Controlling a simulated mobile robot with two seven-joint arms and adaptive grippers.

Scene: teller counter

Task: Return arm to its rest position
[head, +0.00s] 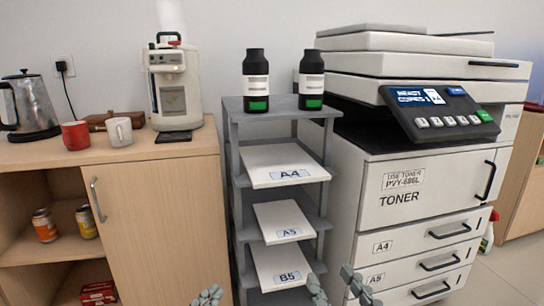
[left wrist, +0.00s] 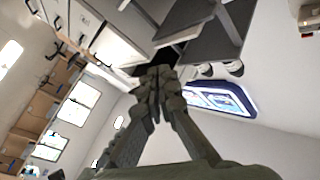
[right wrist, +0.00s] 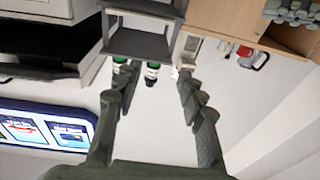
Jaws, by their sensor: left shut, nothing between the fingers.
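My left gripper (head: 208,296) shows at the bottom edge of the head view, in front of the wooden cabinet. In the left wrist view its fingers (left wrist: 158,78) meet at the tips with nothing between them. My right gripper (head: 332,279) shows at the bottom edge of the head view, in front of the gap between the paper rack and the copier. In the right wrist view its two fingers (right wrist: 150,92) stand apart and empty. Most of both arms is out of the head view.
A grey rack (head: 235,110) holds paper stacks, with two black toner bottles (head: 256,82) (head: 311,80) on top. A copier (head: 400,180) stands right. The cabinet (head: 160,200) bears a coffee maker (head: 173,85), mugs (head: 118,132) (head: 75,135) and a kettle (head: 30,105).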

